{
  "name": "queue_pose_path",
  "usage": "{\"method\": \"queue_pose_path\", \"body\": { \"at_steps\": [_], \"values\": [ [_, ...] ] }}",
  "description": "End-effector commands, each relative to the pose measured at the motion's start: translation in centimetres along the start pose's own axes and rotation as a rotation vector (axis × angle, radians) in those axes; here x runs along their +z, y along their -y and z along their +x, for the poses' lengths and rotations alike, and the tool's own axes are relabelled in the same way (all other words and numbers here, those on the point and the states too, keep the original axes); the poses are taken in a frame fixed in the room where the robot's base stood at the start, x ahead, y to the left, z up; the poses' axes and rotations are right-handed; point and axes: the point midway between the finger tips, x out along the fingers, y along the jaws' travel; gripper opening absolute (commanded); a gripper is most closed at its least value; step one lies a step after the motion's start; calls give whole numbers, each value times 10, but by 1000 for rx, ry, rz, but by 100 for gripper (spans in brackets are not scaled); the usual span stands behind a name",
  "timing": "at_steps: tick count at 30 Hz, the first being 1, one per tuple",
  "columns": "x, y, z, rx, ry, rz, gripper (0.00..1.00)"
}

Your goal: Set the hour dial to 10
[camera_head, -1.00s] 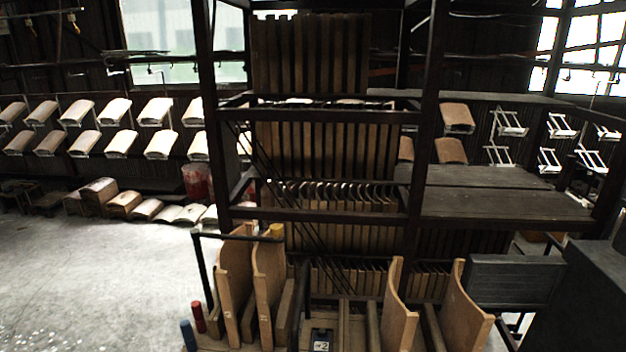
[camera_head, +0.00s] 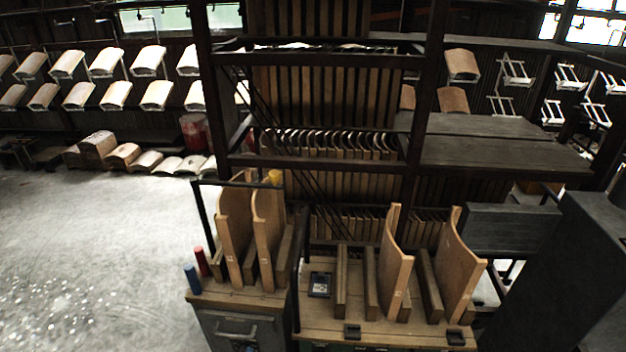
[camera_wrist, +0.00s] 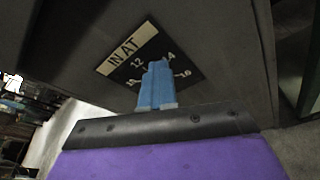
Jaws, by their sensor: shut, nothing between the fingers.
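The hour dial's black plate (camera_wrist: 152,50) is on a dark grey panel in the wrist view, seen at a slant. My gripper (camera_wrist: 156,68) has light blue fingers, shut together in front of the middle of the dial. They hide the knob or pointer, so its setting cannot be read. Whether the fingertips touch the dial is unclear. I cannot make out the dial in the head view.
In the head view, a wooden-topped cabinet (camera_head: 235,295) and bench (camera_head: 335,325) carry upright curved wooden boards (camera_head: 395,262). A dark metal rack (camera_head: 428,110) stands behind them. A large dark grey box (camera_head: 570,265) is at the right. The concrete floor (camera_head: 90,250) at left is clear.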

Motion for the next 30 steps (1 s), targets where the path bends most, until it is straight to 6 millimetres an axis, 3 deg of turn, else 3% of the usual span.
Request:
{"method": "queue_pose_path", "body": {
  "at_steps": [11,24,30],
  "values": [
    [5,-2,-7,8,-6,-1,0],
    [-4,-1,-51,8,0,3,0],
    [-6,-1,-61,6,0,2,0]
  ]
}}
